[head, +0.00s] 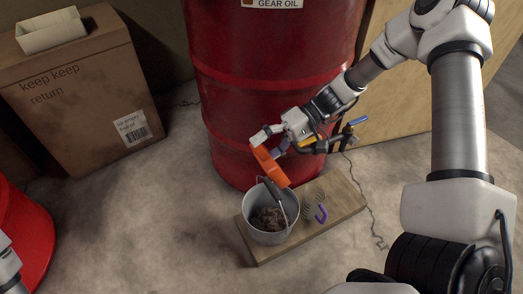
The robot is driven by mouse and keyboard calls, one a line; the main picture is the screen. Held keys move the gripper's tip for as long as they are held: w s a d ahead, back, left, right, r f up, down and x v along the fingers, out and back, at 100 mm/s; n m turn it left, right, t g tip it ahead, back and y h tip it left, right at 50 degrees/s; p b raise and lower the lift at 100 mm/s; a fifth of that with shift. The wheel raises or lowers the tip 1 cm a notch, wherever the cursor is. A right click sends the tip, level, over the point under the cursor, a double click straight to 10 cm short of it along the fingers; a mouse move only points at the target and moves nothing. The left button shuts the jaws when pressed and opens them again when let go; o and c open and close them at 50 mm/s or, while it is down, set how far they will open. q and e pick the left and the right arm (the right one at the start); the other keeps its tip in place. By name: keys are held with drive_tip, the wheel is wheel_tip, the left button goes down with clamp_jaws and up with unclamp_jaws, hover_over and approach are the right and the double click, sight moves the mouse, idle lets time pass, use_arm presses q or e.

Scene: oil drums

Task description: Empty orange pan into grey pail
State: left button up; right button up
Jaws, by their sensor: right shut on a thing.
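The orange pan (269,167) hangs steeply tilted from my right gripper (277,143), over the back rim of the grey pail. My right gripper is shut on the pan. The grey pail (267,236) stands upright on a low wooden board (256,254), with its dark handle grip lying across the top. Brownish lumpy material (266,219) lies inside the pail. The inside of the pan is not clearly seen. My left gripper is out of view; only a piece of my left arm shows at the lower left edge.
A purple hook-shaped thing (321,214) lies on the board right of the pail. A red oil drum (270,90) stands close behind. A valve with a blue handle (356,121) sits beside my gripper. A cardboard box (75,110) is at left; floor between is clear.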

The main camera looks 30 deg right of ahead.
drive_tip(key=shift+s+d+r+y+b, duration=0.1)
drive_tip(key=shift+d+r+y+b, duration=0.15)
drive_tip(key=shift+d+y+b, duration=0.3)
drive_tip(key=shift+d+r+y+b, duration=0.2)
drive_tip(key=shift+d+y, duration=0.15)
drive_tip(key=shift+d, duration=0.35)
idle(1.2)
